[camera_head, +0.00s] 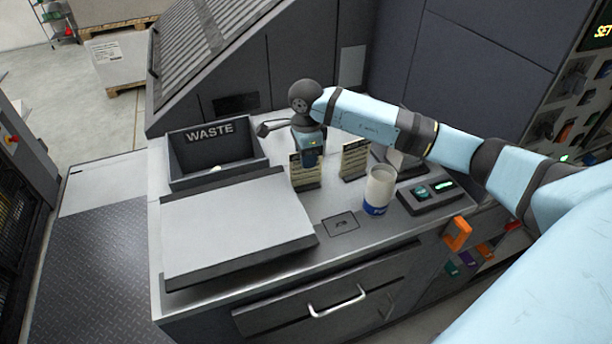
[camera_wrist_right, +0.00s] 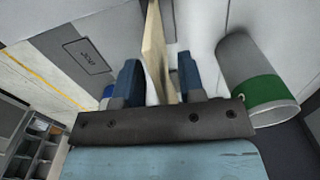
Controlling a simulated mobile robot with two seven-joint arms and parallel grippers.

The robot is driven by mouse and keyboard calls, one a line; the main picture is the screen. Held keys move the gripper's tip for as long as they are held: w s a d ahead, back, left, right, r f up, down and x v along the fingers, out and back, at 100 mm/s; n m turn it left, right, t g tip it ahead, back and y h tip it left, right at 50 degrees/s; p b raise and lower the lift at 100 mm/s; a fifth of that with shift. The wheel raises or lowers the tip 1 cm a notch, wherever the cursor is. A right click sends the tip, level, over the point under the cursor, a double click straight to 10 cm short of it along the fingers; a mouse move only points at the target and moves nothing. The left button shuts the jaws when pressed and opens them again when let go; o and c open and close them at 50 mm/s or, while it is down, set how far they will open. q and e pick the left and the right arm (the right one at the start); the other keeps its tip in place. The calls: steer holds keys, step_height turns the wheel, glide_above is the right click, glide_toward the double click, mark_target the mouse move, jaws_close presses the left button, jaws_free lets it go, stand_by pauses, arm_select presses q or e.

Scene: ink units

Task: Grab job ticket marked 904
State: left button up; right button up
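Two upright cards with printed lines, which look like job tickets, stand on the bench in the head view: a left one (camera_head: 305,172) and a right one (camera_head: 355,160). Their numbers are too small to read, so I cannot tell which is 904. My right gripper (camera_head: 310,150) is at the top of the left card and partly covers it. In the right wrist view a thin tan card (camera_wrist_right: 155,55) stands edge-on between the two blue fingers (camera_wrist_right: 160,80). The fingers are apart, with a gap visible on the card's right side. My left gripper is out of view.
A WASTE bin (camera_head: 180,160) and a flat pale panel (camera_head: 235,228) lie left. A green-banded cylinder (camera_wrist_right: 258,80) is close to the right finger.

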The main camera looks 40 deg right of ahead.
mark_target(302, 180)
steer(key=shift+f, duration=1)
steer(key=shift+f+b, duration=0.2)
steer(key=shift+b, duration=0.1)
steer(key=shift+c, duration=0.4)
jaws_close()
